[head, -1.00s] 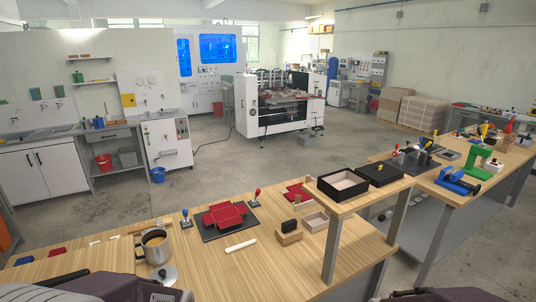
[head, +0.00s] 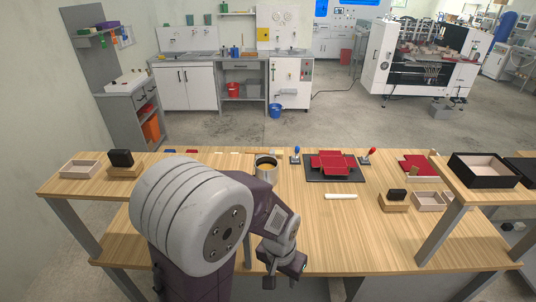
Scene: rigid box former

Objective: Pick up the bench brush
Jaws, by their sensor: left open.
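I cannot clearly make out the bench brush. A thin tan piece (head: 276,153), which may be its wooden handle, lies at the table's back edge behind the steel glue pot (head: 265,168), partly hidden by the pot. My left gripper (head: 283,273) is open and empty, pointing down over the front of the table, nearer to me than the pot. My left arm hides part of the table to the left of the pot. My right gripper is out of view.
A black board (head: 313,177) holds a red box blank (head: 334,164) between blue- and red-knobbed tools. A white stick (head: 341,196) lies in front. Wooden blocks and trays stand left and right. A raised shelf (head: 480,192) with a black box (head: 484,171) is at right. The table's front middle is clear.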

